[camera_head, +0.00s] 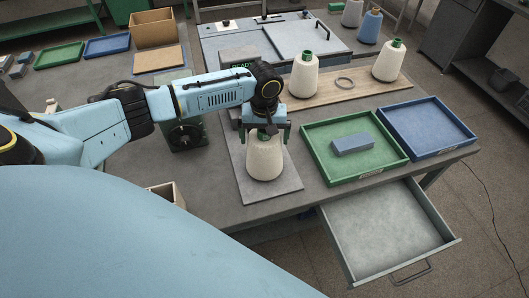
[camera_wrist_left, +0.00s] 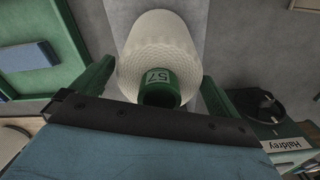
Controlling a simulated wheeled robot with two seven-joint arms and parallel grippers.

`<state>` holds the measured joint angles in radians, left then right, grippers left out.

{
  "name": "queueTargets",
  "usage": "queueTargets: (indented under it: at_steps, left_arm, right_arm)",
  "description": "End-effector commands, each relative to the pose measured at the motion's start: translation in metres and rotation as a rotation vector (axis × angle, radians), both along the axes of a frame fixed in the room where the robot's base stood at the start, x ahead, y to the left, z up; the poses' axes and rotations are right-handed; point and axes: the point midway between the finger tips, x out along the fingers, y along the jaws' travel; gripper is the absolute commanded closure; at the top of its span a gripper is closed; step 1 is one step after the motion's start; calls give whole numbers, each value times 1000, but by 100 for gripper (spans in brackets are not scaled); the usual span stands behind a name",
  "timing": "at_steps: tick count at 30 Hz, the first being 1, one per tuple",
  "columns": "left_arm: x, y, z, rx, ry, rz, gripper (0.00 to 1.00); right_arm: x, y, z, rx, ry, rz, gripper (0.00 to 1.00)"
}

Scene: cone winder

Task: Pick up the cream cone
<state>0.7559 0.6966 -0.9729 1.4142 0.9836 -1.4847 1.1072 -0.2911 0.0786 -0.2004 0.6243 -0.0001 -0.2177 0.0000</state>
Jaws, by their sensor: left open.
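A cream cone (camera_head: 264,160) stands upright on a grey mat (camera_head: 284,182) near the table's front edge. My left gripper (camera_head: 265,132) is right above it, open, pointing down, with its fingers on either side of the cone's top. Two more cream cones (camera_head: 303,77) (camera_head: 388,62) stand on a wooden board. My right gripper is not in view.
Right of the mat lie a green tray (camera_head: 322,168) with a blue block (camera_head: 352,144) and a blue tray (camera_head: 428,126). An open drawer (camera_head: 452,240) juts out below. A dark device (camera_head: 187,136) stands left of the mat. A ring (camera_head: 345,83) lies on the board.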

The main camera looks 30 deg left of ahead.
Motion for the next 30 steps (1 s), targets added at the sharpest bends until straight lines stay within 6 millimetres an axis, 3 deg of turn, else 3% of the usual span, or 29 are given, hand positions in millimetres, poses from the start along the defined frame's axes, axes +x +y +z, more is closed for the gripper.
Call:
queueTargets:
  at_steps: [7, 17, 25, 30]
  left_arm:
    - [0, 0, -2, 0, 0, -1, 0]
    - [1, 0, -1, -1, -3, -1, 41]
    - [1, 0, 3, -1, -4, -1, 41]
    - [2, -1, 29, -3, -7, -2, 41]
  right_arm:
    - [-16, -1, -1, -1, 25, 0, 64]
    - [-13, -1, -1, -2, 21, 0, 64]
    - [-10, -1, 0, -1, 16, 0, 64]
    - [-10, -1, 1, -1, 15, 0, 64]
